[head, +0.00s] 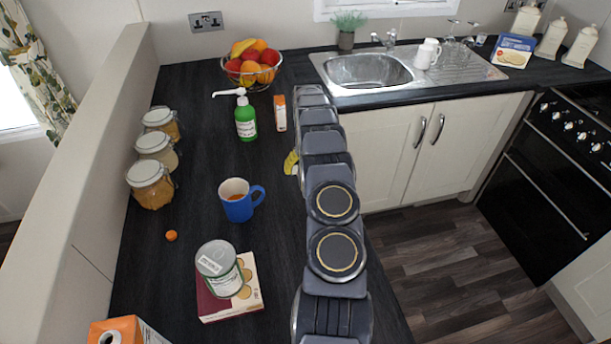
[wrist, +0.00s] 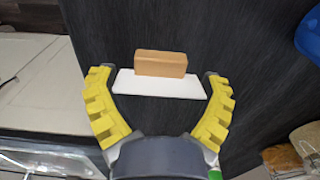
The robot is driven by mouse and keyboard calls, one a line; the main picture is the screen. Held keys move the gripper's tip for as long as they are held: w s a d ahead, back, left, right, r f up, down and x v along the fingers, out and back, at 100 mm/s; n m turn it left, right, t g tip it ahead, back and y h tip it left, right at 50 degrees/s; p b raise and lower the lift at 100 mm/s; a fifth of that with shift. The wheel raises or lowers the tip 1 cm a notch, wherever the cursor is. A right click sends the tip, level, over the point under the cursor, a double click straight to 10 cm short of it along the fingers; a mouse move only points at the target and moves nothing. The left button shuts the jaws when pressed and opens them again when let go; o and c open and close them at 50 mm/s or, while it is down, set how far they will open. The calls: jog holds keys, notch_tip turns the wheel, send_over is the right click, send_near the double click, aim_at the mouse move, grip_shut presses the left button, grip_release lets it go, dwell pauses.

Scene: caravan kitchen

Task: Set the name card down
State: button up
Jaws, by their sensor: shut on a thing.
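The name card (wrist: 155,84) shows in the wrist view as a long white strip with a light-brown block (wrist: 160,64) along it. My gripper (wrist: 158,92) has its yellow ribbed fingers at the two ends of the white strip and is shut on it. The dark counter (wrist: 115,35) lies below; I cannot tell whether the card touches it. In the head view only one yellow finger of my gripper (head: 291,162) shows beside my arm, over the counter's right part, and the card is hidden by my arm.
A blue mug (head: 238,202) stands left of my gripper. A green pump bottle (head: 245,117) and an orange-and-white carton (head: 280,112) stand beyond it. Jars (head: 152,184) line the left wall. A can (head: 219,267) stands on a box (head: 250,292) nearer. The counter's right edge is close.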

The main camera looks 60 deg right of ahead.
jog(key=shift+d+f, duration=0.2)
jog(key=shift+f, duration=0.3)
jog(key=shift+w+f, duration=0.15)
jog(key=shift+f, duration=1.1)
jog(key=shift+f, duration=0.1)
jog(key=o, duration=0.9)
notch_tip(320, 180, up, 12)
jog(key=shift+a+r, duration=0.1)
jog(key=shift+r, duration=0.05)
